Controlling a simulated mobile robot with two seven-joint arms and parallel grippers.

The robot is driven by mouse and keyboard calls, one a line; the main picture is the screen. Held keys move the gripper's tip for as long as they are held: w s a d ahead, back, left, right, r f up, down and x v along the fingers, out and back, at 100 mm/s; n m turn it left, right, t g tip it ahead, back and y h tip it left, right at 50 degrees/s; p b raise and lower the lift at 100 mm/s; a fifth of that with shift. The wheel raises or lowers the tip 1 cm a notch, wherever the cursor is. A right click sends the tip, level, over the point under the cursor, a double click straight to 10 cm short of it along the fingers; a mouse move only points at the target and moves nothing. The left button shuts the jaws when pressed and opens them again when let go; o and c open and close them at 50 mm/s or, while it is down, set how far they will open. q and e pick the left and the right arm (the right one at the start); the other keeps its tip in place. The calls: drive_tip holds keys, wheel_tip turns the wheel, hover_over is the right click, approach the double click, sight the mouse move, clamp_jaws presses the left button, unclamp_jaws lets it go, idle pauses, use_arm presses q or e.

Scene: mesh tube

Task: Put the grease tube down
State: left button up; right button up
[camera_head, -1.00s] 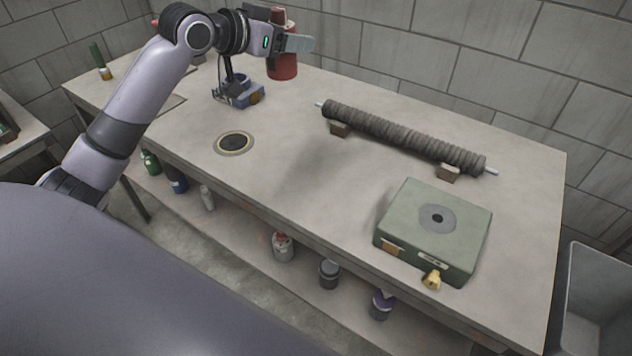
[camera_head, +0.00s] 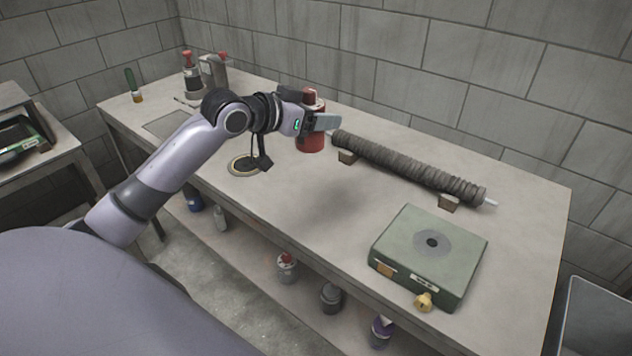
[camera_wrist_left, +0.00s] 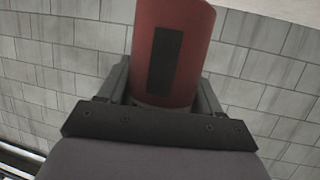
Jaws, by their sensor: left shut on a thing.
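The red grease tube (camera_head: 311,141) is upright in my left gripper (camera_head: 322,123), in the head view. The gripper is shut around its upper part, and one grey finger crosses in front of it. A dark shadow lies on the workbench (camera_head: 290,215) apart from the tube, which seems to be held above the top. The left wrist view shows the red tube (camera_wrist_left: 172,50) with a dark label, between the two fingers (camera_wrist_left: 165,90); the block wall is behind it. My right gripper is not in view.
A ribbed grey roll (camera_head: 405,165) on a rod rests on two blocks, close right of the tube. A green box (camera_head: 429,255) with a brass padlock stands at the front right. A round ringed opening (camera_head: 244,164) is left. The bench middle is clear.

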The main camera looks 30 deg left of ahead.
use_arm(q)
drive_tip(key=shift+f+b, duration=0.6)
drive_tip(key=shift+f, duration=6.6)
drive_tip(key=shift+f, duration=0.25)
drive_tip(key=o, duration=1.2)
drive_tip(key=shift+c, duration=0.2)
drive_tip(key=shift+r, duration=0.15)
